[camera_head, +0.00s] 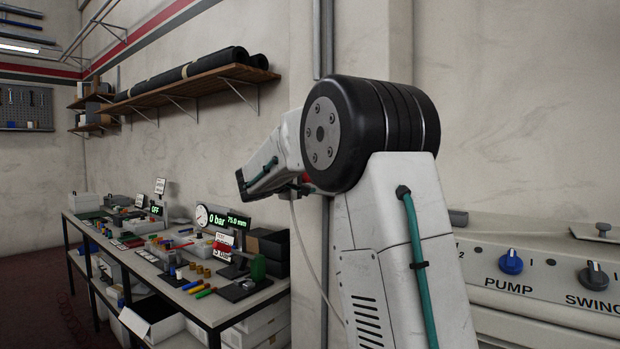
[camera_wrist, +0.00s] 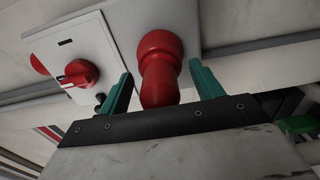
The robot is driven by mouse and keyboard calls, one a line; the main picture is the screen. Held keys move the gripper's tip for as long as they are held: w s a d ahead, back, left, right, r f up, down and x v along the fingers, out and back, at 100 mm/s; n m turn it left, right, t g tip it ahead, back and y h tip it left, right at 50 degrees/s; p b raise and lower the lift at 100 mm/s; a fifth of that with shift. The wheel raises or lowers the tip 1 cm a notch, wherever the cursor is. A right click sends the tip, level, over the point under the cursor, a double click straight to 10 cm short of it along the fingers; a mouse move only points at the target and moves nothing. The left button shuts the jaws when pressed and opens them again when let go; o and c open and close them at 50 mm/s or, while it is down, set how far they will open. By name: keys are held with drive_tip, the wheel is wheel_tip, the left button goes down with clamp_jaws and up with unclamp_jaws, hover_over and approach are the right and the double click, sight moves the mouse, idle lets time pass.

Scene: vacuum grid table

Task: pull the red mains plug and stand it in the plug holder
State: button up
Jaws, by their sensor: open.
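The red mains plug (camera_wrist: 160,48) shows in the wrist view, its round top against a grey plate (camera_wrist: 213,22). My gripper (camera_wrist: 161,70) is open, with one green finger on each side of the plug. A gap shows on both sides, so the fingers do not visibly touch it. The lower end of the plug is hidden behind the dark gripper bar. In the head view my arm hides most of this spot; only a small red patch (camera_head: 307,178) shows beside it. I cannot make out the plug holder in either view.
A white switch box (camera_wrist: 55,48) with a red rotary knob (camera_wrist: 78,74) sits left of the plug, close to the left finger. In the head view a crowded bench (camera_head: 190,306) stands at left, a shelf (camera_head: 190,83) above it, and a control panel (camera_head: 545,262) at right.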

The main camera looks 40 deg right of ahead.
idle(0.3)
drive_tip(key=c, duration=1.3)
drive_tip(key=shift+a, duration=0.1)
drive_tip(key=shift+s+a, duration=0.2)
drive_tip(key=shift+a, duration=1.25)
drive_tip(key=shift+s+a, duration=0.2)
drive_tip(key=shift+a, duration=1.25)
